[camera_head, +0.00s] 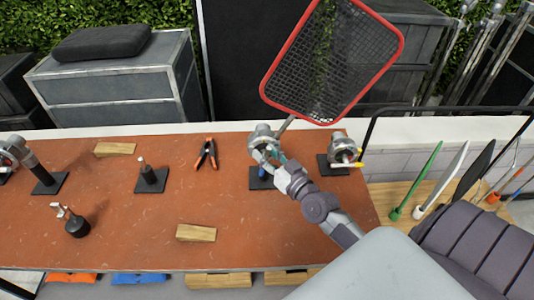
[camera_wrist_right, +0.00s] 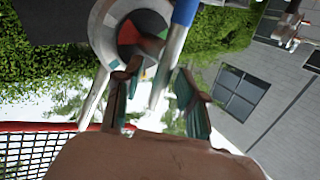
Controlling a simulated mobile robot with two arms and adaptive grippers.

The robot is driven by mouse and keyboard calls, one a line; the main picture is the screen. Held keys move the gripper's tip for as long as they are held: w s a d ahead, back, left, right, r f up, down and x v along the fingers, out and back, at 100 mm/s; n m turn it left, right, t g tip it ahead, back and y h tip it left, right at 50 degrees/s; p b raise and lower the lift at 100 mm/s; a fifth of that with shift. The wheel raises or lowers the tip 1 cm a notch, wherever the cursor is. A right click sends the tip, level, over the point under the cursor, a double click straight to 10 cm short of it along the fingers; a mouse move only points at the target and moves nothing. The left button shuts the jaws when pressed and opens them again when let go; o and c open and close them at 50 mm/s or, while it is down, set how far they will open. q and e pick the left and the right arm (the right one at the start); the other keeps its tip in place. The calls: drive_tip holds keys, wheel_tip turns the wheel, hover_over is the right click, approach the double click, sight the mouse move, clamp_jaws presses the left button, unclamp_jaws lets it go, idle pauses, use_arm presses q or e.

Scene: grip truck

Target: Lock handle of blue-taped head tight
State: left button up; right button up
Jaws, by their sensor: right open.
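The blue-taped grip head (camera_head: 262,137) is a round metal head on a black-based stand (camera_head: 260,182) at the back right of the table. In the right wrist view its round face (camera_wrist_right: 128,25) fills the top. Its metal handle (camera_wrist_right: 168,62) with a blue-taped end (camera_wrist_right: 185,12) slants down between my fingers. My right gripper (camera_head: 272,160) is at this head, open, with a teal-padded finger on each side of the handle in the wrist view (camera_wrist_right: 158,98). I cannot tell whether either finger touches it. My left gripper is not in view.
A red-framed mesh screen (camera_head: 333,62) rises on a rod from the head, close behind my gripper. A yellow-taped head (camera_head: 343,150) stands just right. Orange clamps (camera_head: 207,153), wooden wedges (camera_head: 196,232) and other stands (camera_head: 151,180) sit on the brown table (camera_head: 120,240).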

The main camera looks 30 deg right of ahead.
clamp_jaws()
drive_tip(key=shift+f+b, duration=0.1)
drive_tip(key=shift+b, duration=0.45)
drive_tip(key=m+t+h+b, duration=0.1)
drive_tip(key=m+b, duration=0.2)
drive_tip(key=b, duration=0.1)
drive_tip(key=d+f+m+t+h+b, duration=0.1)
drive_tip(key=m+t+b, duration=0.1)
drive_tip(key=m+b, duration=0.2)
drive_tip(key=s+m+t+h+b, duration=0.1)
drive_tip(key=m+t+h+b, duration=0.1)
drive_tip(key=m+b, duration=0.2)
drive_tip(key=shift+d+f+b, duration=0.3)
drive_tip(key=shift+f+b, duration=0.05)
drive_tip(key=shift+b, duration=0.8)
drive_tip(key=shift+s+d+f+m+h+b, duration=0.1)
drive_tip(key=shift+m+h+b, duration=0.7)
drive_tip(key=shift+m, duration=0.55)
drive_tip(key=shift+f+m+h+b, duration=0.1)
drive_tip(key=shift+m+h+b, duration=0.5)
drive_tip(key=shift+m+h, duration=0.6)
drive_tip(key=shift+r+m, duration=0.1)
drive_tip(key=shift+m, duration=0.25)
